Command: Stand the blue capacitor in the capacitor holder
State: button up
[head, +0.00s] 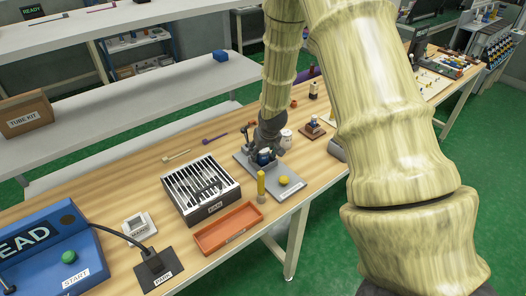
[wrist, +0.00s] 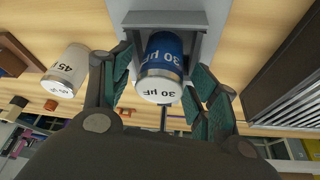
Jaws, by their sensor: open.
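The blue capacitor (wrist: 165,50), with a white end marked 30 µF, sits between my fingers in the wrist view. A grey bracket (wrist: 165,18) with side walls surrounds its far part; this looks like the capacitor holder. How deep the capacitor is seated is hidden. My gripper (wrist: 160,72) is open, with one finger on each side of the capacitor and a gap on at least the right. In the head view my gripper (head: 265,150) is low over a grey plate (head: 250,171), and the blue capacitor (head: 264,158) shows partly below it.
A white capacitor (wrist: 65,70) marked 45 µF stands to the left in the wrist view. In the head view, a yellow cylinder (head: 261,184) and yellow knob (head: 284,181) are close by. A slatted box (head: 200,187) and an orange tray (head: 228,229) lie to the left and front.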

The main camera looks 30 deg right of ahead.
jog(key=shift+r, duration=0.15)
jog(key=b+v, duration=0.1)
jog(key=v, duration=1.1)
jog(key=shift+s, duration=0.1)
dwell(1.2)
